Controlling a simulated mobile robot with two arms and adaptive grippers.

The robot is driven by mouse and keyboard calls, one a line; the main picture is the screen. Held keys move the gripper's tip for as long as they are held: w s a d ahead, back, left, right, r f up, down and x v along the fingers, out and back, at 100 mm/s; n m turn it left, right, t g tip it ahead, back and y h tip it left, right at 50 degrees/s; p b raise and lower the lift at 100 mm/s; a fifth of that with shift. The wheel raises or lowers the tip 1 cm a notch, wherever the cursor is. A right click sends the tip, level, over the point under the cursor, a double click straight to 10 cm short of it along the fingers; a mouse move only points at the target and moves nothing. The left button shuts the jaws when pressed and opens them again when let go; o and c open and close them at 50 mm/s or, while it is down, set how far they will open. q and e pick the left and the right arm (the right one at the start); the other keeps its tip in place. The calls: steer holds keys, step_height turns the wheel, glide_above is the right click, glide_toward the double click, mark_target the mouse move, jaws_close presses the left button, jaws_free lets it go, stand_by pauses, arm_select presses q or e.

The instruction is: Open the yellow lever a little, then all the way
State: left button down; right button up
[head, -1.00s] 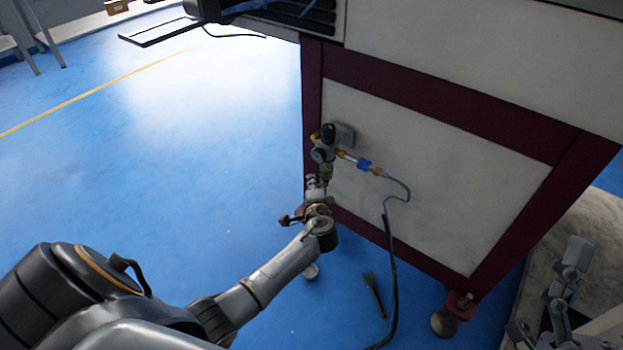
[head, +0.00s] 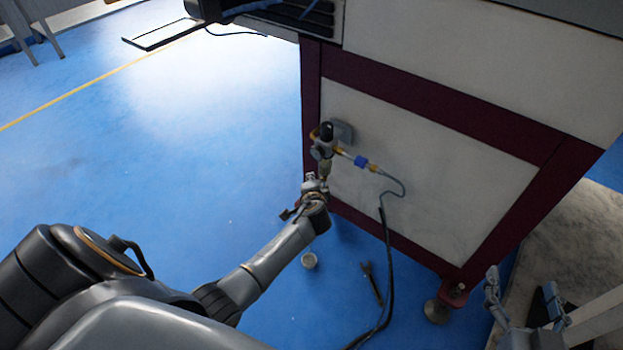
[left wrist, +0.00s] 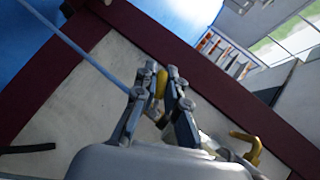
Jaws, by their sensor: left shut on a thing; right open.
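The yellow lever (left wrist: 160,84) shows between the fingertips of my left gripper (left wrist: 163,76) in the left wrist view, and the gripper is shut on it. In the head view my left gripper (head: 316,182) is just below the air regulator (head: 325,140) on the machine's side panel. There the lever is too small and covered to make out. My right gripper (head: 524,302) is open and empty at the lower right, away from the regulator.
The machine's pale panel (head: 430,170) has a dark red frame. A blue connector (head: 361,161) leads to a hose (head: 386,250) that hangs to the floor. Open floor lies to the left.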

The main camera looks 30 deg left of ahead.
arm_select(q)
steer(key=c, duration=1.4)
jaws_free()
steer(key=v, duration=1.2)
